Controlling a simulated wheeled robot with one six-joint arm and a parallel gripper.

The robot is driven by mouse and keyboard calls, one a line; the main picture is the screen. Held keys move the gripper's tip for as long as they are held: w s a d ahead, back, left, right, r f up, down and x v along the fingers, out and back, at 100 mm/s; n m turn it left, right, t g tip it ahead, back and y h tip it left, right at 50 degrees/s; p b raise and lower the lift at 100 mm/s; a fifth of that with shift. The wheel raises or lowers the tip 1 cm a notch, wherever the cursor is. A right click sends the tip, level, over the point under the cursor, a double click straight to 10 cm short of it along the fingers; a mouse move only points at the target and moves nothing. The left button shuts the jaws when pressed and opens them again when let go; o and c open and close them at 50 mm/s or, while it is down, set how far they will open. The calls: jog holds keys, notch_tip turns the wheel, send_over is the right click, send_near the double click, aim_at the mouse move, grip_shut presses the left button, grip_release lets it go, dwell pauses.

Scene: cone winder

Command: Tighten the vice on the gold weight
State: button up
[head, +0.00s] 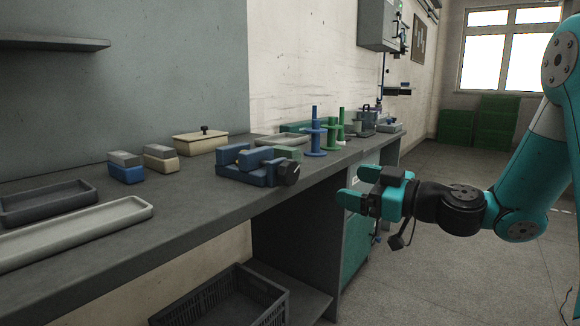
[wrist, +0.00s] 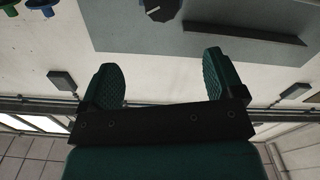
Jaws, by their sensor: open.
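The blue vice (head: 262,176) sits on the bench near its front edge. Its black round knob (head: 288,172) faces the aisle. A small gold piece (head: 241,149) shows at the vice's jaws, mostly hidden; I cannot tell how tightly it is held. My teal gripper (head: 357,187) is open and empty, in front of the bench and to the right of the vice, apart from it. In the wrist view my open fingers (wrist: 160,62) show nothing between them. The dark knob with a pale mark (wrist: 162,9) is at the top edge, beyond the fingertips.
Blue and green spindles (head: 316,132) stand right of the vice. A lidded cream box (head: 201,141), small two-tone blocks (head: 126,167) and trays (head: 75,232) lie to the left. A dark crate (head: 222,298) is below the bench. The floor beneath my gripper is clear.

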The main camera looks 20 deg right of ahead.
aim_at(294, 171)
jog(key=p+x, duration=0.4)
jog(key=x, duration=1.2)
jog(key=shift+w+a, duration=0.1)
jog(key=shift+a, duration=0.15)
jog(key=c, duration=0.9)
jog(key=shift+m, duration=0.4)
jog(key=m, duration=0.2)
jog(key=shift+d+m, duration=0.1)
jog(key=shift+m, duration=0.3)
jog(key=shift+w+m, duration=0.1)
jog(key=shift+m, duration=1.8)
jog(key=shift+d, duration=0.1)
